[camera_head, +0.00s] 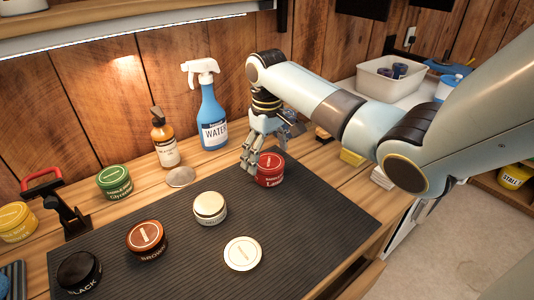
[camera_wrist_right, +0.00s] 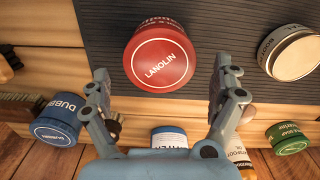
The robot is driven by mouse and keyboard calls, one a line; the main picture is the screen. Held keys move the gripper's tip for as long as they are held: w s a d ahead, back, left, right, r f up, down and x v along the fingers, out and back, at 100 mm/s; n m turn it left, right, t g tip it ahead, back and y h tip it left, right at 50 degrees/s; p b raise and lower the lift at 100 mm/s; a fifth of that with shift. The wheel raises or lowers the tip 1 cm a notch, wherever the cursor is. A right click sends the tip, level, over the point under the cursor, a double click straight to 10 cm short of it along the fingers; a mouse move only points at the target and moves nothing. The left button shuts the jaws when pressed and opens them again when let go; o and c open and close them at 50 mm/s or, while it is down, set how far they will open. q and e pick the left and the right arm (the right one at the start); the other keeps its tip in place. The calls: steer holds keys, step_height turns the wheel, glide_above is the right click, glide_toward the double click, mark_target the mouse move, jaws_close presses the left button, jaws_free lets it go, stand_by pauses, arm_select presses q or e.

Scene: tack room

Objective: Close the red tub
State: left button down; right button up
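The red tub (camera_head: 270,174) stands upright at the back right of the dark ribbed mat (camera_head: 170,258). In the right wrist view, its round red top (camera_wrist_right: 160,62) shows a white ring and the word LANOLIN. A red lid appears to be on it; I cannot tell whether it is fully seated. My right gripper (camera_head: 249,160) points down just left of the red tub. In the right wrist view, its two fingers (camera_wrist_right: 161,72) are spread wide with nothing between them, and the tub lies beyond the tips. My left gripper is not in view.
On the mat are a black tub (camera_head: 78,272), a brown tub (camera_head: 147,240), a cream tin (camera_head: 210,208) and a flat cream disc (camera_head: 242,254). Behind stand a green tub (camera_head: 114,181), an amber bottle (camera_head: 164,143) and a blue spray bottle (camera_head: 213,122). The mat's front right is clear.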

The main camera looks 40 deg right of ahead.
step_height(320, 180, up, 12)
stand_by(0.6)
